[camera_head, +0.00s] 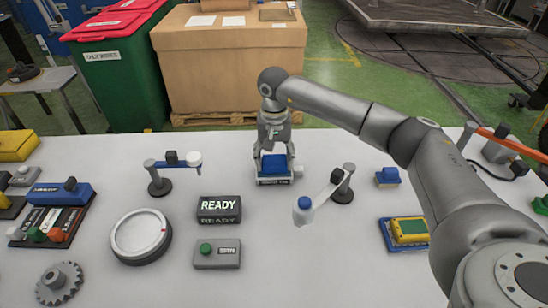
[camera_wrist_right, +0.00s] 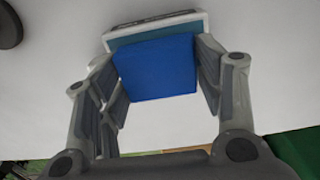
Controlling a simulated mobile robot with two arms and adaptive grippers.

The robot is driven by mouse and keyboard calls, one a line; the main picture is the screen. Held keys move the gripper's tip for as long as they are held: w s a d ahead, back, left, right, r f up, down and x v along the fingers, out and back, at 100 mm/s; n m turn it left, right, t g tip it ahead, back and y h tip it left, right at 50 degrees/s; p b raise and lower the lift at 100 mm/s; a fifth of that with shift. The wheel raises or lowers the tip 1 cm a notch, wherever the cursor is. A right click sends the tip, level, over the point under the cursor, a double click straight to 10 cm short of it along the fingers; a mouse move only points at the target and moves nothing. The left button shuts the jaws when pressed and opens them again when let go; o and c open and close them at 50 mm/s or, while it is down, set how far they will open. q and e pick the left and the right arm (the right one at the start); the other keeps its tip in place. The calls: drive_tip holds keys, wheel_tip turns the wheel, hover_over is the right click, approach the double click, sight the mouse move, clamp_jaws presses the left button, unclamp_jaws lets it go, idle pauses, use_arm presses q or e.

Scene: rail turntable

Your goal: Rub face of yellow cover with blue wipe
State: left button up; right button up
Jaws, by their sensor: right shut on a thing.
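My right gripper (camera_head: 274,141) points down at the back middle of the table, shut on the blue wipe (camera_head: 274,164). The wipe is a blue block at a small labelled holder (camera_head: 275,181); I cannot tell whether it still touches it. In the right wrist view, the wipe (camera_wrist_right: 157,68) sits between the two fingers of the gripper (camera_wrist_right: 160,72), with the pale holder rim (camera_wrist_right: 158,24) beyond it. A yellow cover (camera_head: 410,230) lies in a blue-edged tray (camera_head: 388,238) at the right, apart from the gripper and partly beside my arm. My left gripper is not in view.
A lamp-like stand with a blue-topped bottle (camera_head: 304,208) stands between wipe and yellow cover. A small blue block (camera_head: 387,176) is at right. A READY display (camera_head: 219,209), button box (camera_head: 217,254) and round dial (camera_head: 141,236) stand left. Another yellow block (camera_head: 17,145) is far left.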

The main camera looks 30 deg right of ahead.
sight(274, 160)
drive_tip(key=shift+f, duration=0.35)
idle(0.7)
drive_tip(key=shift+r+p, duration=1.75)
drive_tip(key=shift+r, duration=1.8)
drive_tip(key=shift+f, duration=0.15)
drive_tip(key=shift+f+b, duration=2.35)
drive_tip(key=shift+f, duration=0.6)
drive_tip(key=shift+f+b, duration=0.4)
drive_tip(key=shift+f, duration=0.15)
drive_tip(key=shift+r, duration=0.1)
drive_tip(key=shift+r+p, duration=2)
drive_tip(key=shift+r, duration=1.5)
